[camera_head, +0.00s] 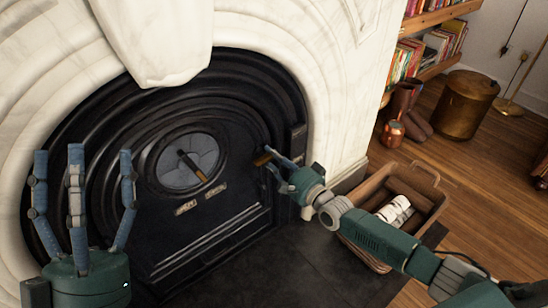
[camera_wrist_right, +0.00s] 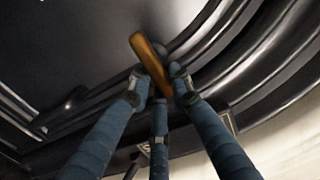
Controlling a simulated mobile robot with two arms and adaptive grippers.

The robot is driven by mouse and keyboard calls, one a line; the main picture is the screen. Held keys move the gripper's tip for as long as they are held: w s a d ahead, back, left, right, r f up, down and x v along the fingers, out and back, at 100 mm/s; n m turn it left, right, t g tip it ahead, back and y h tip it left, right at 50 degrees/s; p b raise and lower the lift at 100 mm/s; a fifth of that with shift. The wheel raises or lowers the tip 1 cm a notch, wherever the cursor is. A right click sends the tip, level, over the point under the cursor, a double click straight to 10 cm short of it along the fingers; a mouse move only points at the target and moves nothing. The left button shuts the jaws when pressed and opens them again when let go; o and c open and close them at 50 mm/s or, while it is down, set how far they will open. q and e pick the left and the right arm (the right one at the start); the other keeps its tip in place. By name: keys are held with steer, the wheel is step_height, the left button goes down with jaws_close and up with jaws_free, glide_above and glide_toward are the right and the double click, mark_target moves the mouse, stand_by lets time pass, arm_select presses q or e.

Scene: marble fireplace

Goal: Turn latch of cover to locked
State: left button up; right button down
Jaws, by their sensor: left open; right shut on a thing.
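The black metal fireplace cover (camera_head: 165,235) stands closed in the marble surround in the head view. Its latch (camera_head: 262,159), with an orange-brown handle, is at the cover's right edge. The right wrist view shows the handle (camera_wrist_right: 146,55) close up, slanted, its upper part sticking out past my fingers. My right gripper (camera_head: 275,160) is shut on the latch handle; its blue fingers (camera_wrist_right: 161,85) close around the lower part. The latch's pivot is mostly hidden. My left gripper (camera_head: 83,160) is open and empty, fingers up, in front of the cover's left side.
A round vent (camera_head: 205,150) with a wood-tipped lever is in the cover's middle. A brass bin (camera_head: 466,105) and bookshelves are behind.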

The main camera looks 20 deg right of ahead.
steer(key=shift+a, duration=0.25)
